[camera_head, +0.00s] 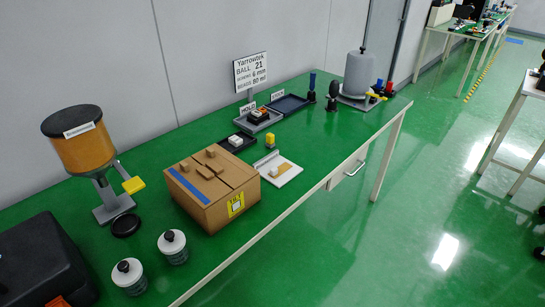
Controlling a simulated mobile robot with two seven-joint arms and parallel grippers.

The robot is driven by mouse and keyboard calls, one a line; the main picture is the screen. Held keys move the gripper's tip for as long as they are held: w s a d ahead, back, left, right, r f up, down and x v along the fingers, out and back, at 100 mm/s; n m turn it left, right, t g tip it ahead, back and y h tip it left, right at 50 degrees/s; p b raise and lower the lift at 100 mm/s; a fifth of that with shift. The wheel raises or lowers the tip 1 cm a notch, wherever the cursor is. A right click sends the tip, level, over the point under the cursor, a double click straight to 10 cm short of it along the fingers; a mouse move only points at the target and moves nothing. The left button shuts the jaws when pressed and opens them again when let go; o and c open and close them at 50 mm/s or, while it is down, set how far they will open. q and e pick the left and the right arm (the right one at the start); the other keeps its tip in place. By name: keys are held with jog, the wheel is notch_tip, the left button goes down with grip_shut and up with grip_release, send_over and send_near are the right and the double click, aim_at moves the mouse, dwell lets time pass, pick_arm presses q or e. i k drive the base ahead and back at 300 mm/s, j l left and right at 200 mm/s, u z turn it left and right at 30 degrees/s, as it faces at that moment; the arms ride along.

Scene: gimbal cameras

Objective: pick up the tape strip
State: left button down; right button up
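A blue strip (188,186), which looks like the tape strip, lies flat along the left top edge of a brown cardboard box (220,205). The box stands closed on the green tabletop, with small brown blocks on its top and a yellow label on its front. Neither of my grippers is in view.
An orange-filled hopper (82,150) stands left of the box, with two lidded jars (173,247) in front. A black case (40,262) fills the lower left. Trays (290,104) and a white board (290,176) lie to the right. Green floor is open beyond the table's front edge.

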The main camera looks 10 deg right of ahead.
aim_at(274, 172)
jog(key=l+u, duration=0.15)
jog(key=u, duration=0.55)
jog(key=l+u, duration=0.65)
jog(key=l, duration=0.2)
jog(key=l+u, duration=0.15)
jog(key=l, duration=0.3)
jog(key=k+l+u, duration=0.15)
jog(key=l, duration=0.75)
jog(key=k+l, duration=0.1)
jog(key=l, duration=0.35)
